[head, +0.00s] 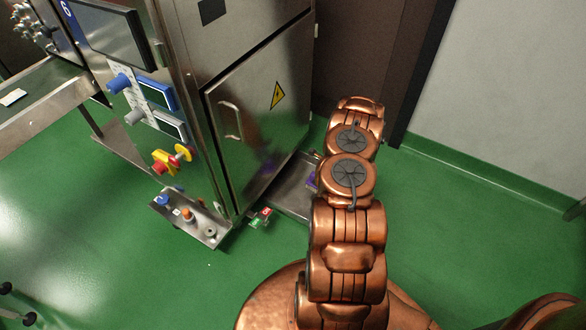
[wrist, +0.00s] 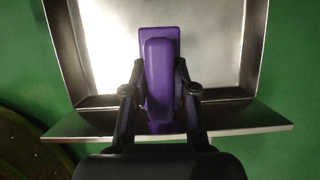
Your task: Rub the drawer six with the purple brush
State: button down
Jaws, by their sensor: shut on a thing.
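My gripper (wrist: 159,72) is shut on the purple brush (wrist: 158,60), with one dark finger on each side of it. The brush lies over the open steel drawer (wrist: 210,50) in the wrist view, above its front edge and floor. I cannot tell whether it touches the metal. In the head view the open drawer (head: 290,194) sticks out low at the cabinet's right side. Only a small purple bit of the brush (head: 311,180) shows beside my arm, which hides my gripper there. No number is readable on the drawer.
The steel cabinet (head: 262,120) with a handle and a yellow warning sign stands left of my arm. A small steel tray (head: 190,217) with knobs juts out at its front corner. Red and green items (head: 260,217) sit beside it. Green floor is free in front.

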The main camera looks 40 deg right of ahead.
jog(key=shift+r+p, duration=0.75)
jog(key=shift+r, duration=0.9)
notch_tip(320, 180, up, 7)
jog(key=p, duration=0.3)
jog(key=shift+p, duration=0.4)
